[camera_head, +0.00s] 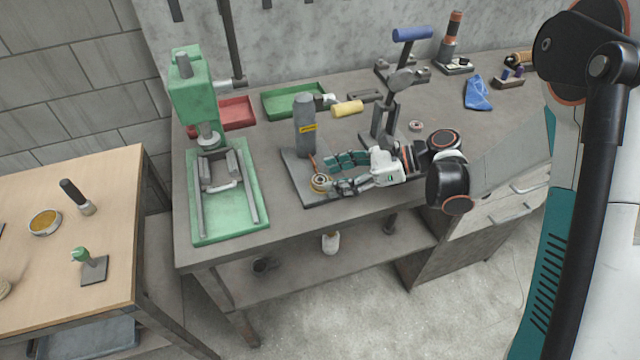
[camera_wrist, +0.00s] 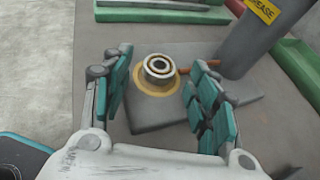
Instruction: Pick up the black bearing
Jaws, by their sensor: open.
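The bearing (camera_wrist: 158,67), a ring with a dark groove and bright metal edges, sits on a round brass-coloured base (camera_wrist: 153,83) on a grey plate. In the head view the bearing (camera_head: 320,178) is small at the plate's front left, close to my fingertips. My gripper (camera_head: 340,174) reaches in from the right, low over the plate, open and empty. In the wrist view its teal-padded fingers (camera_wrist: 160,72) stand apart, one on each side of the bearing. The bearing appears between and slightly beyond the tips; contact is not visible.
A grey grease cylinder (camera_head: 305,125) stands just behind the bearing, with a thin orange-brown rod (camera_wrist: 186,70) beside it. A green press (camera_head: 195,100) with a green tray (camera_head: 250,225) is left. A grey stand (camera_head: 385,115) is behind my gripper. Bench front is clear.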

